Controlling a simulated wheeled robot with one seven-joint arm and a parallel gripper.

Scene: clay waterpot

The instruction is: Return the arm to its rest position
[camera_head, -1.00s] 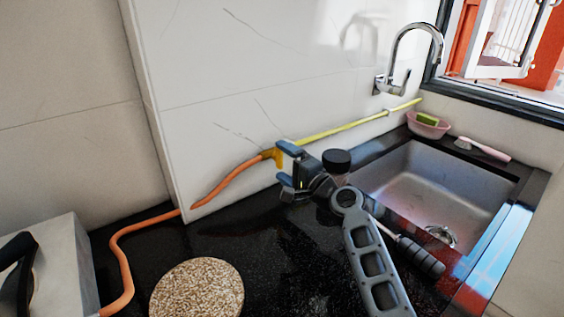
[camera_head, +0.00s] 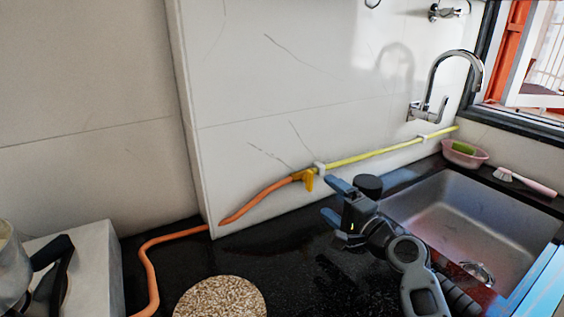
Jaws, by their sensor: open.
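My gripper (camera_head: 334,202) is in the middle of the head view, above the black counter (camera_head: 290,250). Its two blue-tipped fingers are apart, and nothing is between them. My arm reaches in from the lower right, partly in front of the sink's left edge. The yellow gas valve handle (camera_head: 308,180), on the pipe along the wall, is to the left of my fingertips, with a gap between them. The orange hose (camera_head: 260,199) runs from the valve down to the left.
A steel sink (camera_head: 470,215) with a chrome faucet (camera_head: 440,90) is at the right. A pink bowl (camera_head: 470,160) and a brush (camera_head: 525,182) sit behind it. A round speckled mat (camera_head: 222,298) lies at the front. A pot (camera_head: 12,270) stands at the left edge.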

